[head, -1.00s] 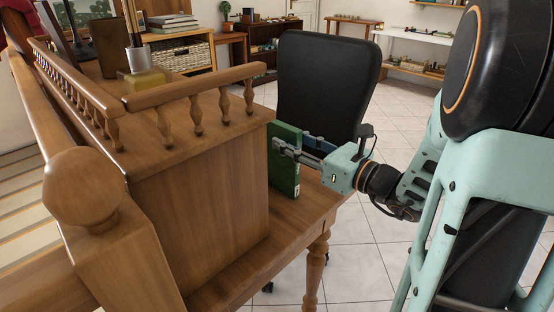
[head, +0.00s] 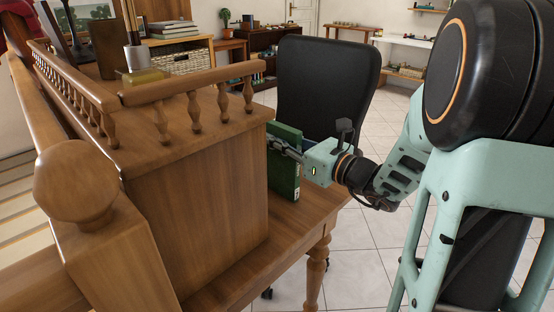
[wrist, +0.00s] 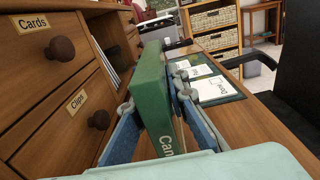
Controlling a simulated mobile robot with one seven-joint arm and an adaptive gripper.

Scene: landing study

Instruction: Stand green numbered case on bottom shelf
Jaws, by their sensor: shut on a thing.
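A green case (head: 285,178) stands upright beside the desk's wooden hutch, just above or on the desktop; I cannot tell which. It also shows in the wrist view (wrist: 150,97), with pale lettering on its near edge, partly cut off. My gripper (head: 285,148) is shut on the case. In the wrist view its blue-padded fingers (wrist: 160,125) lie on both sides of it. An open shelf compartment (wrist: 106,38) in the hutch shows to the left of the case, beyond the drawers. The case hides part of the hutch front, and I cannot make out the bottom shelf clearly.
Drawers labelled Cards (wrist: 40,42) and Clips (wrist: 85,115) have protruding knobs close left of my gripper. A dark mat with papers (wrist: 210,85) lies on the desktop to the right. A black chair (head: 320,90) stands close to the desk.

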